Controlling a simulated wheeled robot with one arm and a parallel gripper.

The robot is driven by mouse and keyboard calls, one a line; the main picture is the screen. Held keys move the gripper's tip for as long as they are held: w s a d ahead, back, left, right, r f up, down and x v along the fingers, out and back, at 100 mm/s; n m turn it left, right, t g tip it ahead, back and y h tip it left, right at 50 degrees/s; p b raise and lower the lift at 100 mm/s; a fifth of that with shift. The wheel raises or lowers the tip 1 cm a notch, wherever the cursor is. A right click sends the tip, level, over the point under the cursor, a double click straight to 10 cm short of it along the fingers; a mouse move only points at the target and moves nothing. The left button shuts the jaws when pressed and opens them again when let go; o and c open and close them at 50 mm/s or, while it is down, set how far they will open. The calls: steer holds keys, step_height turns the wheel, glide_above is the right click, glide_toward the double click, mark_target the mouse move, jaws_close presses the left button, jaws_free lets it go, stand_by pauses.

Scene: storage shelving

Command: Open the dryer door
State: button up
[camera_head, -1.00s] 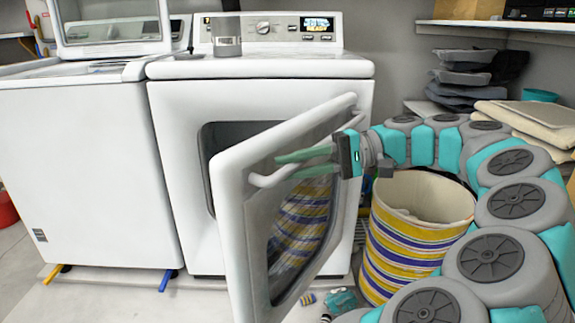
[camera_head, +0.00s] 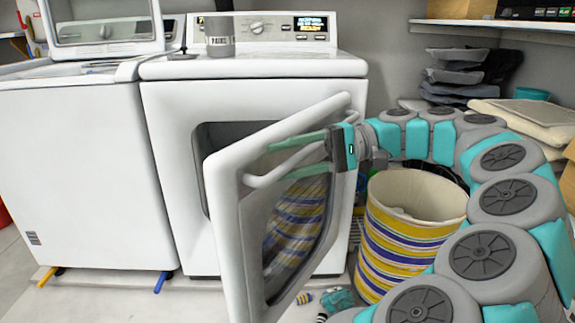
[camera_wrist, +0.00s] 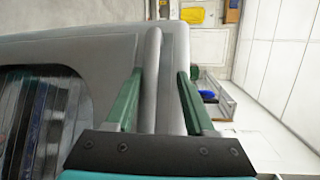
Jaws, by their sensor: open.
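The white dryer (camera_head: 270,66) stands in the middle of the head view. Its door (camera_head: 236,238) is swung open toward me on the right side, leaving the dark drum opening (camera_head: 212,138) partly showing. A white bar handle (camera_head: 262,180) runs along the door's outer face. My gripper (camera_head: 296,150) is at the handle with its green fingers apart. In the wrist view my gripper (camera_wrist: 157,98) is open, with the fingers on either side of the handle and door edge (camera_wrist: 150,80). I cannot tell whether they touch it.
A striped basket (camera_head: 410,235) stands right of the door, close under my arm. A white washer (camera_head: 85,170) is at the left. A metal can (camera_head: 219,38) sits on the dryer. Small items (camera_head: 335,298) lie on the floor. A shelf (camera_head: 480,24) is at upper right.

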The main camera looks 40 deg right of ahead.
step_height(320, 180, up, 3)
steer(key=shift+f, duration=0.15)
steer(key=s+a+r, duration=0.1)
steer(key=s+a, duration=0.7)
steer(key=s, duration=0.5)
steer(key=shift+s+a, duration=0.25)
steer(key=shift+a, duration=0.15)
steer(key=shift+c, duration=0.3)
